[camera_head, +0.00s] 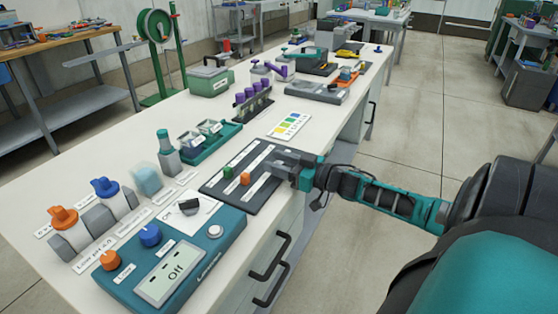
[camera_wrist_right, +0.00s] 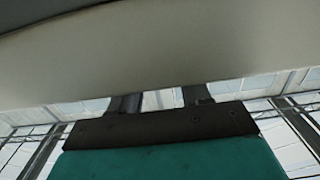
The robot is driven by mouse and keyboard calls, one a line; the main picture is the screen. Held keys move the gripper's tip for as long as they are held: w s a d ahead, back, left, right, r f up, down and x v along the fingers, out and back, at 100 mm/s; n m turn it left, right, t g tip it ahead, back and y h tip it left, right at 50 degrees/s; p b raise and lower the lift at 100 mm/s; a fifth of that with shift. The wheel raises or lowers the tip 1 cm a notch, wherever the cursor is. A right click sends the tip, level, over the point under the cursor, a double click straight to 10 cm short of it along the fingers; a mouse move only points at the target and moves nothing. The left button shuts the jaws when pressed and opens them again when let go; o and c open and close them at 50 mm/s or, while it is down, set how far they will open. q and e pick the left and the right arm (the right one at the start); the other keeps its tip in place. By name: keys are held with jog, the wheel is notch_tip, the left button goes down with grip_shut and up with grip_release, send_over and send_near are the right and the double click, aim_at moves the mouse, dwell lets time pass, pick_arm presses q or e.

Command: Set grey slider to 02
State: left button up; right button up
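The dark slider panel (camera_head: 222,188) lies flat near the bench's front edge in the head view. It carries a green slider knob (camera_head: 227,172) and an orange slider knob (camera_head: 245,178), with white label strips. I cannot make out a grey knob; my right gripper covers the panel's right end. My right gripper (camera_head: 275,165) reaches in from the right over that end; I cannot tell whether it touches anything. In the right wrist view its two fingers (camera_wrist_right: 160,101) stand apart with light between them, but their tips are hidden behind a pale surface. My left gripper is out of view.
A teal control box (camera_head: 172,262) with knobs and an "Off" display stands in front. Behind the panel are a teal tray (camera_head: 208,143), a colour chart card (camera_head: 289,125) and a rack of purple-capped vials (camera_head: 253,105). Black drawer handles (camera_head: 270,262) stick out below the bench edge.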

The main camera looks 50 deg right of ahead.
jog(key=shift+s+d, duration=0.1)
jog(key=shift+s, duration=0.35)
pick_arm(q)
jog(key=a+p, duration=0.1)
jog(key=p, duration=0.1)
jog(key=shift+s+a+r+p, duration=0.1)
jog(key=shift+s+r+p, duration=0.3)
pick_arm(e)
jog(key=v, duration=1.2)
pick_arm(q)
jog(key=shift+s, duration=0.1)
